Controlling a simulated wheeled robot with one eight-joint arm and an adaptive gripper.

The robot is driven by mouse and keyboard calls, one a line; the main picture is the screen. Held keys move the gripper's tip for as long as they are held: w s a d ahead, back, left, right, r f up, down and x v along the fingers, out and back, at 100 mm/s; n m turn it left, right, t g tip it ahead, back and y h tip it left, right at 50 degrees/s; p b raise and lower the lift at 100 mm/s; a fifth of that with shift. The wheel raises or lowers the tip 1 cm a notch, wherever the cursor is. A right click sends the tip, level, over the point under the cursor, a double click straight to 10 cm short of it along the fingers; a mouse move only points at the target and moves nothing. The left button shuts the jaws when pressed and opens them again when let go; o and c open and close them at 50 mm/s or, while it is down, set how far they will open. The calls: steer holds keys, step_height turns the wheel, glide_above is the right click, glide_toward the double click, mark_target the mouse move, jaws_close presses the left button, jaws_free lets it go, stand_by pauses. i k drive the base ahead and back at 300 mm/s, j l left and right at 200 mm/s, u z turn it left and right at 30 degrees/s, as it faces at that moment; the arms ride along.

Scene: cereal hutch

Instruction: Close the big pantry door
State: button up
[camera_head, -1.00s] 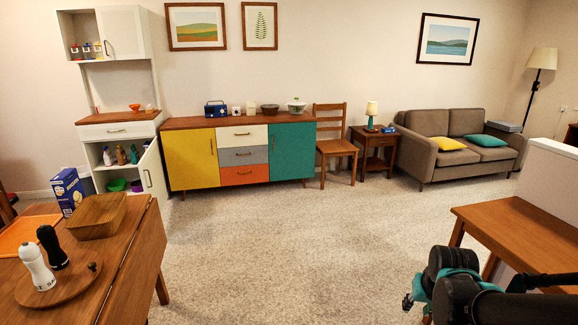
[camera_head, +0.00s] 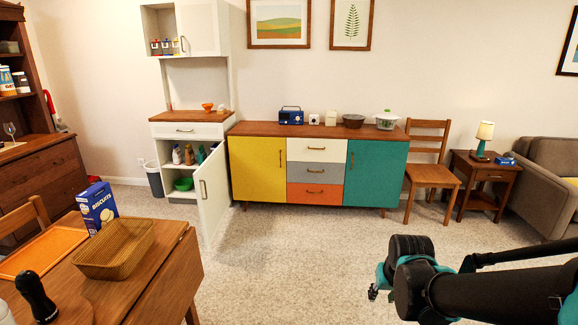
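The tall white hutch (camera_head: 161,131) stands against the back wall, left of centre. Its big lower door (camera_head: 213,195) is hinged on the right and stands wide open, swung out toward me, with a handle on its face. Bottles (camera_head: 189,155) and a green bowl (camera_head: 183,184) sit on the shelves behind the opening. The small upper door (camera_head: 203,27) looks shut. My arm reaches in from the lower right, and my gripper (camera_head: 374,292) is mostly hidden behind its dark and teal links, far from the door. Its fingers cannot be made out.
A wooden table (camera_head: 150,270) with a wicker basket (camera_head: 116,248) and a biscuit box (camera_head: 97,207) fills the lower left. A coloured sideboard (camera_head: 262,168) stands right of the open door. A chair (camera_head: 430,175) is farther right. Carpet (camera_head: 285,255) in the middle is clear.

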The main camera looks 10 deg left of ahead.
mark_target(211, 181)
steer(key=i, duration=1.9)
steer(key=i+u, duration=0.35)
steer(key=i+l+u, duration=0.1)
steer(key=u, duration=0.3)
steer(key=i+l+u, duration=0.35)
steer(key=j+u, duration=0.1)
steer(key=u, duration=0.3)
steer(key=i+u, duration=0.3)
steer(key=i, duration=0.3)
